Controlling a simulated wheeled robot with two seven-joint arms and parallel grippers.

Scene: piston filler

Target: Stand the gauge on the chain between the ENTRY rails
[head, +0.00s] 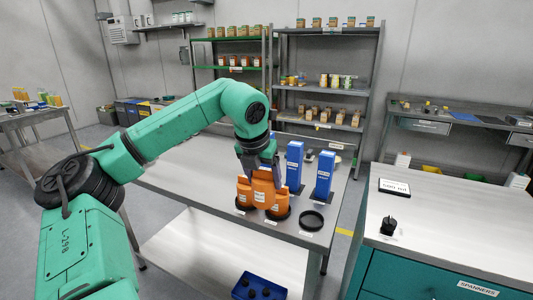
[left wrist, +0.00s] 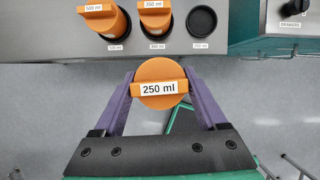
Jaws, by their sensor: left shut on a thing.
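My left gripper (head: 262,168) points down over the steel table and is shut on an orange gauge (head: 263,188). In the left wrist view the gauge (left wrist: 162,85) reads "250 ml" and sits between the two purple fingers (left wrist: 160,90). Two more orange gauges stand at the table edge in black rings: the 500 ml one (left wrist: 102,20) and one whose label looks like 350 ml (left wrist: 155,17). To their right is an empty black ring (left wrist: 202,20). The chain and the ENTRY rails are not in view. My right gripper is not in view.
Two blue boxes (head: 325,175) stand behind the gauges on the steel table (head: 200,165). To the right is a teal cabinet (head: 420,275) with a small sign (head: 394,187) and a black knob (head: 388,226) on top. A blue crate (head: 259,287) sits low in front. Shelves line the back wall.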

